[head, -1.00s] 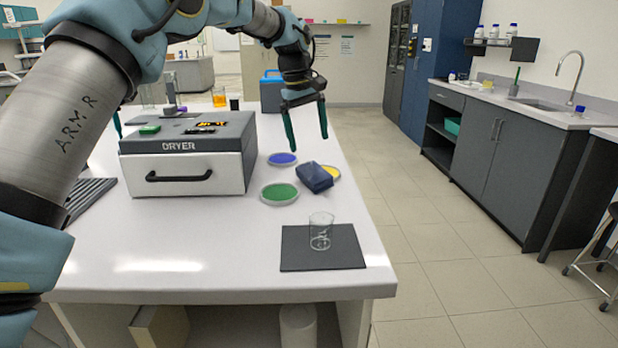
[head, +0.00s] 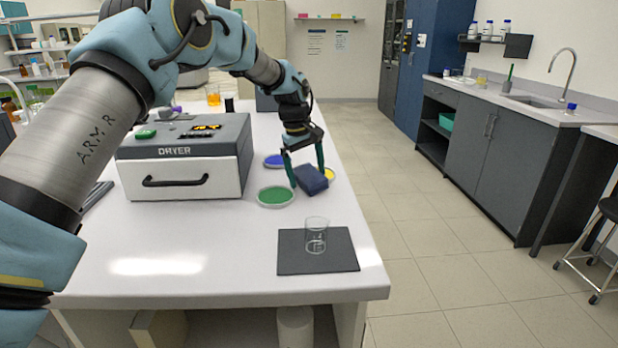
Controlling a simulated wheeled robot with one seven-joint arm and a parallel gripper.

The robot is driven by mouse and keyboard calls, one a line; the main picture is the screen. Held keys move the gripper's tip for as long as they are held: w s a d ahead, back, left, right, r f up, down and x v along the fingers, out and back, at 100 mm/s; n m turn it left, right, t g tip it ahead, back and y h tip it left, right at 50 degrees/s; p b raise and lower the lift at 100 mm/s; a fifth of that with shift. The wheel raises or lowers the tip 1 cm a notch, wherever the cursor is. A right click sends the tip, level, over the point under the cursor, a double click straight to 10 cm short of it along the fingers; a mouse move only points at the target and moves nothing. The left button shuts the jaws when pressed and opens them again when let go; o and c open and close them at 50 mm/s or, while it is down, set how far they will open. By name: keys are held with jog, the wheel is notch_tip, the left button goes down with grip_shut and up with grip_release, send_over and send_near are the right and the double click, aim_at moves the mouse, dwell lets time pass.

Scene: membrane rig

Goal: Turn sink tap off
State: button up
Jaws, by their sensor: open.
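The sink tap (head: 572,68) is a tall curved metal spout on the grey counter at the far right. The sink (head: 536,102) is a shallow basin below it. A small blue-topped piece (head: 571,107) is beside the tap's base; I cannot tell if it is the handle. No water stream can be made out. My gripper (head: 307,177) is far from the tap, over the white table. It is open, fingers down, one on each side of a dark blue block (head: 311,182). I cannot tell if the fingers touch the block.
A dryer (head: 185,160) stands left of my gripper. Green (head: 275,197), blue (head: 272,160) and yellow (head: 330,174) dishes lie around the block. A glass beaker (head: 316,238) stands on a dark mat (head: 290,262). Clear floor separates table and counter; a stool (head: 600,245) is at right.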

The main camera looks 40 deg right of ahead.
jog(key=shift+c, duration=0.2)
jog(key=shift+r, duration=0.1)
jog(key=c, duration=1.3)
